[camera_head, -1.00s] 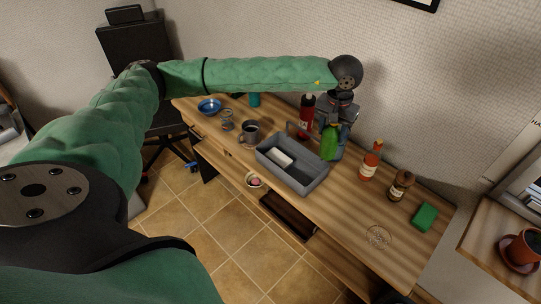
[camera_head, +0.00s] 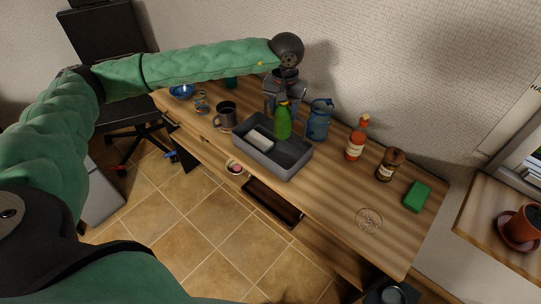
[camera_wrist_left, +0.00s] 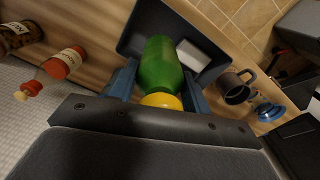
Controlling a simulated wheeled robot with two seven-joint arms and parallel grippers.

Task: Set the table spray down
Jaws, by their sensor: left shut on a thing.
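The table spray, a green bottle with a yellow top (camera_head: 283,123), is upright in my left gripper (camera_head: 284,100). Its lower end overlaps the back part of the grey tray (camera_head: 284,173) in the head view; I cannot tell whether it touches the tray or hangs above it. In the left wrist view the green bottle (camera_wrist_left: 160,66) sits between the two blue fingers of the left gripper (camera_wrist_left: 160,92), with the tray (camera_wrist_left: 136,38) beyond it. My right gripper does not show.
The tray holds a white block (camera_head: 259,139). A blue pitcher (camera_head: 319,120), an orange-red bottle (camera_head: 356,142), a brown jar (camera_head: 390,165) and a green sponge (camera_head: 417,196) stand to the right. A dark mug (camera_head: 226,116) is left. The desk's front right (camera_head: 335,190) is mostly clear.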

